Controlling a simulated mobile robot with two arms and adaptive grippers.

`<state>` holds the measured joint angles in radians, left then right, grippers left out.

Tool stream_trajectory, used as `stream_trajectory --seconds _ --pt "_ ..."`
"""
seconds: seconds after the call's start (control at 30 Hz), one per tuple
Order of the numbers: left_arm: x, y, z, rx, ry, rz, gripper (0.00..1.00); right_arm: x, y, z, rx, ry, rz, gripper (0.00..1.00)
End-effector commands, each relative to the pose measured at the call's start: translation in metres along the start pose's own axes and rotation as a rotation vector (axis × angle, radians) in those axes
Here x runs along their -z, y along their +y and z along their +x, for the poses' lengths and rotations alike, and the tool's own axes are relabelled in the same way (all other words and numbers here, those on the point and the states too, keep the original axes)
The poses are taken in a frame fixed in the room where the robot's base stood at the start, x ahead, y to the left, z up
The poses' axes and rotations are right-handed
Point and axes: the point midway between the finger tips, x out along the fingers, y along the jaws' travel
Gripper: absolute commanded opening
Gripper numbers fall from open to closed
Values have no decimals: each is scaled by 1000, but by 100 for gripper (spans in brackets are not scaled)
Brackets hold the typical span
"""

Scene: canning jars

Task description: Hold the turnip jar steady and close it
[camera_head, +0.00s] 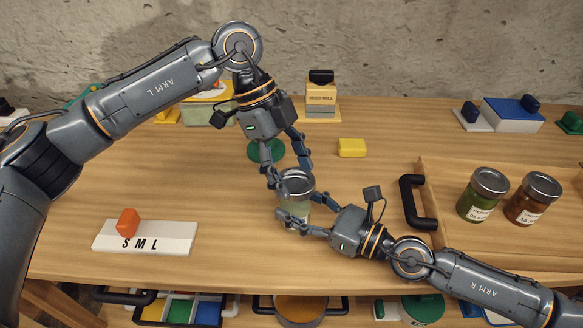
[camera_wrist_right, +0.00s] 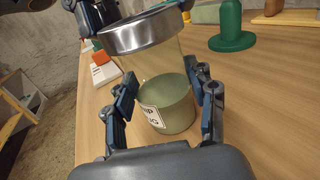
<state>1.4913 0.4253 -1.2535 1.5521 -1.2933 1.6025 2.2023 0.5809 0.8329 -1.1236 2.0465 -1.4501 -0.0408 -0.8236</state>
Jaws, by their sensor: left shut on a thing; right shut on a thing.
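The turnip jar (camera_head: 296,211) stands upright on the wooden table, clear glass with pale green contents in its lower part. In the right wrist view the jar (camera_wrist_right: 160,75) shows a partly hidden white label. A silver lid (camera_head: 297,182) sits on its mouth; I cannot tell how tightly. My left gripper (camera_head: 290,175) comes down from above and is shut on the lid. Its fingers show at the top left of the wrist view. My right gripper (camera_head: 302,208) comes from the right and is shut on the jar's body, one finger on each side.
A wooden tray (camera_head: 427,185) with a black handle holds two filled jars (camera_head: 483,194) (camera_head: 532,198) at the right. An S M L board (camera_head: 170,239) with an orange piece lies at the left. A green stand (camera_head: 266,151) and yellow block (camera_head: 352,148) are behind the jar.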

Motion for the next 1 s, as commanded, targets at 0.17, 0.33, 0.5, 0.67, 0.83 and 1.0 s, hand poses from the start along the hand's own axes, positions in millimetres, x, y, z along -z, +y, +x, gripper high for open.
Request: stream_trajectory --seconds 0.17,0.33,0.5,0.67,0.83,1.0 --pt "-2 0 4 0 0 0 52 0 0 0 0 -1 0 0" --pt "-3 0 7 -1 0 0 52 0 0 0 0 -1 0 0" --pt "-4 0 8 -4 -1 7 52 0 0 0 0 -1 0 0" --pt "-3 -3 8 -64 -6 136 52 0 0 0 0 -1 0 0" --pt "-2 -6 9 -196 -4 420 52 0 0 0 0 -1 0 0" --pt "0 -7 10 -337 -4 724 52 0 0 0 0 0 -1 0"
